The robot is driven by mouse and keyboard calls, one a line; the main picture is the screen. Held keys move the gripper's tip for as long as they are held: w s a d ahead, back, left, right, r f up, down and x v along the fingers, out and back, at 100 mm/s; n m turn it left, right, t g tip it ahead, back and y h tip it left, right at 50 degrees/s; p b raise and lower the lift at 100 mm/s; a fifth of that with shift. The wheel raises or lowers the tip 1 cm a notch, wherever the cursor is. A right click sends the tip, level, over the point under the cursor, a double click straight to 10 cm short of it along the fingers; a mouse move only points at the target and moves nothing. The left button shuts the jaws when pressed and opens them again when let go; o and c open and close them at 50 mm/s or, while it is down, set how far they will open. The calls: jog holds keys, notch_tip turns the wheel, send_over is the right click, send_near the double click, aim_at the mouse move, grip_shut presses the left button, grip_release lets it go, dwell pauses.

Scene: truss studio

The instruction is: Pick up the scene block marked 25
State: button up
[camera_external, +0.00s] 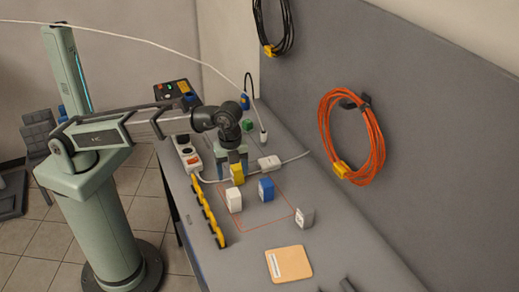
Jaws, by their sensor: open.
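Several small blocks stand on the grey bench. A yellow block (237,175) is directly at my gripper, a white block (234,201) stands just in front of it, a blue block (266,190) to the right, and a pale grey block (305,217) further right. The markings are too small to read, so I cannot tell which block is marked 25. My gripper (233,166) points down and is open, with its fingertips beside the yellow block. I cannot tell whether the fingers touch it.
A white power strip (188,155) and a yellow-black strip (208,213) lie along the bench's left side. A white cable with an inline box (269,163) runs behind the blocks. A tan pad (289,264) lies in front. An orange cable coil (326,135) hangs on the right panel.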

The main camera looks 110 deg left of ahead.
aim_at(234, 201)
jog(key=shift+s+f+n, duration=0.1)
jog(key=shift+s+n, duration=0.05)
jog(key=shift+n, duration=0.15)
jog(key=shift+f, duration=0.3)
jog(key=shift+d+f, duration=0.1)
jog(key=shift+f, duration=6.45)
jog(key=shift+c, duration=0.2)
jog(key=c, duration=1.1)
